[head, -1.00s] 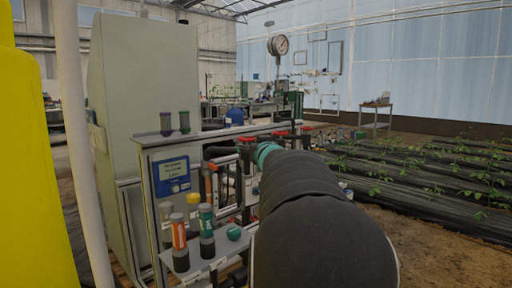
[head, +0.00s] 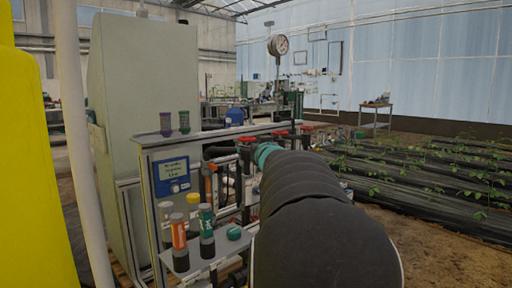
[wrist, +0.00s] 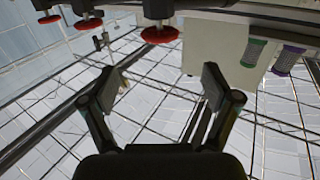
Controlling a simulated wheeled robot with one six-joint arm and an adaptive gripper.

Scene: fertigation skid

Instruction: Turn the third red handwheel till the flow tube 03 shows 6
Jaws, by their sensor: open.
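Three red handwheels stand in a row on the skid in the head view: a near one (head: 248,139), a middle one (head: 281,133) and a far one (head: 306,128). The wrist view shows red handwheels along its top edge: a large one (wrist: 160,33), a smaller one (wrist: 88,22) and a small one (wrist: 50,18). My gripper (wrist: 166,82) is open and empty in the wrist view, its fingers apart from the wheels. In the head view my arm hides part of the skid, and I cannot make out the gripper. No reading of flow tube 03 is legible.
A grey cabinet (head: 145,80) stands left of the skid, beside a white post (head: 82,150) and a yellow object (head: 35,160). Capped bottles stand on a front shelf, including an orange-labelled one (head: 179,240). A gauge (head: 278,45) rises behind. Planted beds (head: 430,180) lie right.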

